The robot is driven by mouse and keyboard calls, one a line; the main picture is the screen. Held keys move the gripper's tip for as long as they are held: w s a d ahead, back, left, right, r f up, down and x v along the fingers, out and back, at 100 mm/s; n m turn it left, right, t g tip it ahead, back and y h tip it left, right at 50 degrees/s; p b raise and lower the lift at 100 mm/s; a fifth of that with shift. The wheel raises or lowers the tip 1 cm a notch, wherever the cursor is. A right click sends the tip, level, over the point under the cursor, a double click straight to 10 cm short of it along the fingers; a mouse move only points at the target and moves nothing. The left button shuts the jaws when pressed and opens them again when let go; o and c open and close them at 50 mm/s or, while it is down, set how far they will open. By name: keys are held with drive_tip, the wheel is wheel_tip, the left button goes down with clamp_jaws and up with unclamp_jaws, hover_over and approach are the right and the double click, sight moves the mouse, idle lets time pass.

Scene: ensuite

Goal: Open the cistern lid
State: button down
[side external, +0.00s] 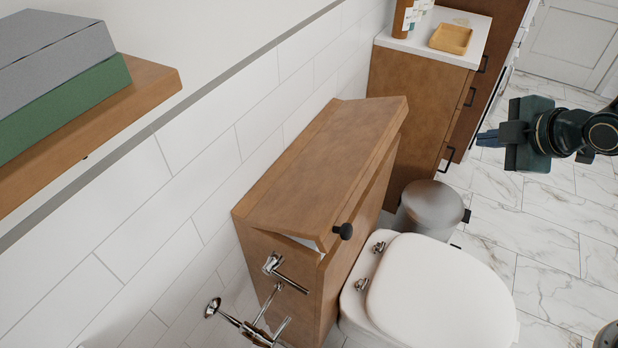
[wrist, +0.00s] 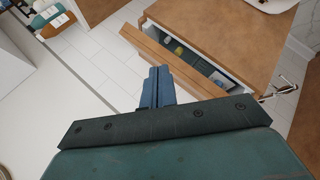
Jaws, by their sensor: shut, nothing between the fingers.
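In the side external view the wooden cistern lid (side external: 335,160) sits on the boxed wooden cistern (side external: 350,265) behind the toilet. The lid is tilted, with a narrow pale gap under its near end. A black knob (side external: 342,231) is on its front edge near that end. My gripper (side external: 480,138) is shut and empty, in the air at the right, well away from the lid and knob. In the wrist view its blue fingers (wrist: 155,75) are together.
The white toilet seat (side external: 440,295) lies in front of the cistern. A metal bin (side external: 430,208) stands beside it. Chrome fittings (side external: 245,325) are at the cistern's near end. A shelf (side external: 150,85) is upper left. The wrist view shows an open wooden compartment (wrist: 190,60) holding small items.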

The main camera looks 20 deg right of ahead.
drive_tip(key=shift+s+d+r+m, duration=0.5)
drive_tip(key=shift+s+r+m, duration=0.15)
drive_tip(key=shift+r+m, duration=0.15)
drive_tip(key=w+a+f+n+g+y, duration=0.1)
drive_tip(key=f+n, duration=0.4)
drive_tip(key=n, duration=0.5)
drive_tip(key=w+a+f+n+y, duration=0.1)
drive_tip(key=w+f+n+y, duration=0.2)
drive_tip(key=n, duration=0.8)
drive_tip(key=w+a+f+n+g+y, duration=0.1)
drive_tip(key=w+f+n+y, duration=0.1)
drive_tip(key=w+f+n, duration=0.3)
wheel_tip(320, 180, down, 3)
drive_tip(key=n, duration=0.5)
drive_tip(key=shift+w+a+n+g, duration=0.2)
drive_tip(key=shift+w+n+g, duration=0.1)
drive_tip(key=shift+n, duration=0.1)
